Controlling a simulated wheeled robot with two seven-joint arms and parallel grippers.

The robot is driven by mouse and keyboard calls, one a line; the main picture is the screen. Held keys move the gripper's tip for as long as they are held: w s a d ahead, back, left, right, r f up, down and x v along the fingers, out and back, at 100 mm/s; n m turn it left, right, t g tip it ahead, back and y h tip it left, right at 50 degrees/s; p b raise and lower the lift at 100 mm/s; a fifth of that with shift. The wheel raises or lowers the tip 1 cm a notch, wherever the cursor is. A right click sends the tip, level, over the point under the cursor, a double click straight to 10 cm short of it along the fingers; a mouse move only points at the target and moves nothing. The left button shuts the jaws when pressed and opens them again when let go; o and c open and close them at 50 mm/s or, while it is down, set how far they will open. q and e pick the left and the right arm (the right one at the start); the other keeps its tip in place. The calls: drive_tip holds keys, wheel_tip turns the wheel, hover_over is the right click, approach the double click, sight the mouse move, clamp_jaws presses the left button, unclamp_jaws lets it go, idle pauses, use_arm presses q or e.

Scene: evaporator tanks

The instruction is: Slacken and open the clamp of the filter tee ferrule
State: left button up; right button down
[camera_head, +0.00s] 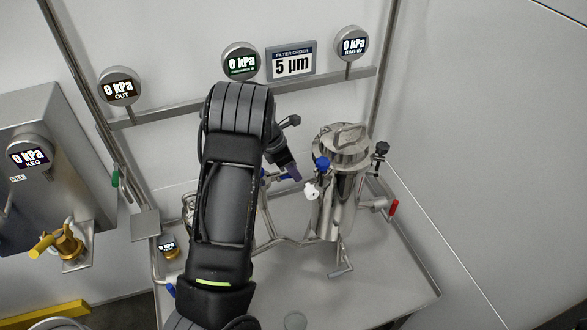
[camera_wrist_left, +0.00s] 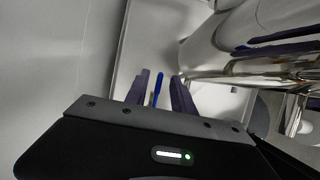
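My left gripper (camera_head: 291,172) reaches past the forearm to the left side of the steel filter housing (camera_head: 341,205). In the left wrist view its two purple fingers (camera_wrist_left: 160,92) stand apart. A thin blue lever (camera_wrist_left: 157,88) shows between them, with gaps on both sides; whether it lies between the fingers or behind them I cannot tell. A small white part (camera_head: 312,190) sits on the housing's left side, just right of the fingertips. The tee ferrule and its clamp cannot be made out clearly; my forearm and gripper hide much of the piping there. My right gripper is not in view.
A blue knob (camera_head: 322,162) and a black knob (camera_head: 381,147) flank the housing lid. A red-handled valve (camera_head: 393,207) is at right. Gauges and a "5 µm" sign (camera_head: 291,63) hang on the rail behind. The steel table (camera_head: 390,262) is clear at front right.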

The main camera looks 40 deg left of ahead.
use_arm(q)
clamp_jaws()
idle(0.3)
idle(0.4)
